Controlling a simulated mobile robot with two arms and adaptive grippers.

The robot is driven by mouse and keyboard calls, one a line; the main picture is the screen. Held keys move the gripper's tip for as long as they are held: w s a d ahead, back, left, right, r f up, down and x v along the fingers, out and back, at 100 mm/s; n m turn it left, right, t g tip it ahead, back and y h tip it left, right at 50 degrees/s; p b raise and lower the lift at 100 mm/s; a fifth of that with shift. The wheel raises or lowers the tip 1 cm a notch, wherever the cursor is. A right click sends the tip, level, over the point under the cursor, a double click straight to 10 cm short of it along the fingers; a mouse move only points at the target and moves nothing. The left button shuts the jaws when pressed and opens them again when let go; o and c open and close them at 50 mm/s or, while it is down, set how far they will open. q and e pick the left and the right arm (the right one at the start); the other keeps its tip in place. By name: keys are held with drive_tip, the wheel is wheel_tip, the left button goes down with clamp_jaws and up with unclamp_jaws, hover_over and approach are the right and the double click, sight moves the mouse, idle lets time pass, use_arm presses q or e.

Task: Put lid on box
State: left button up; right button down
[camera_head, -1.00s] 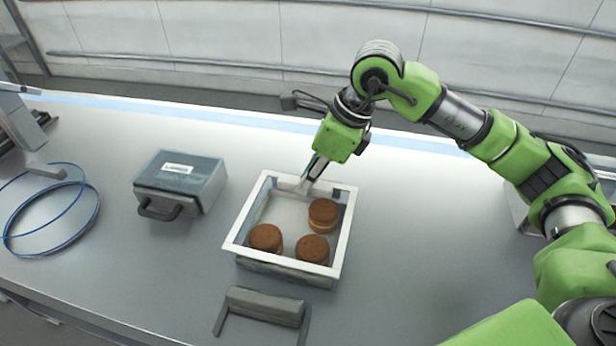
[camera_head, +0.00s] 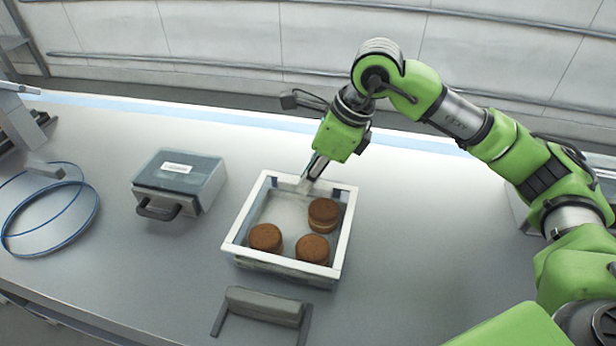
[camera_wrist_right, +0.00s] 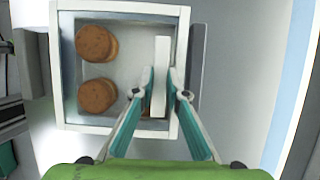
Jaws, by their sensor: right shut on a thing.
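A square box (camera_head: 343,232) with a white rim and clear-looking walls stands on the bench, with three round brown cakes (camera_head: 265,237) showing inside its outline. My right gripper (camera_head: 308,184) reaches down to the far side of the box. In the right wrist view, its fingertips (camera_wrist_right: 163,88) are shut on a white bar (camera_wrist_right: 161,62) just inside that rim. I cannot tell whether the bar belongs to a clear lid or to the box; no separate lid shows. One cake is mostly hidden behind the fingers in the wrist view. My left gripper is not in view.
A grey case (camera_head: 182,178) with a dark handle and a label stands left of the box. A grey block with a frame (camera_head: 264,304) lies near the front edge. A blue hose loop (camera_head: 95,205) lies at the far left. The bench right of the box is clear.

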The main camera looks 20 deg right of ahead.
drive_tip(key=shift+f, duration=0.2)
drive_tip(key=c, duration=1.9)
unclamp_jaws()
drive_tip(key=o, duration=0.5)
drive_tip(key=shift+c, duration=0.2)
drive_tip(key=shift+r+p, duration=1.8)
drive_tip(key=shift+r, duration=1.8)
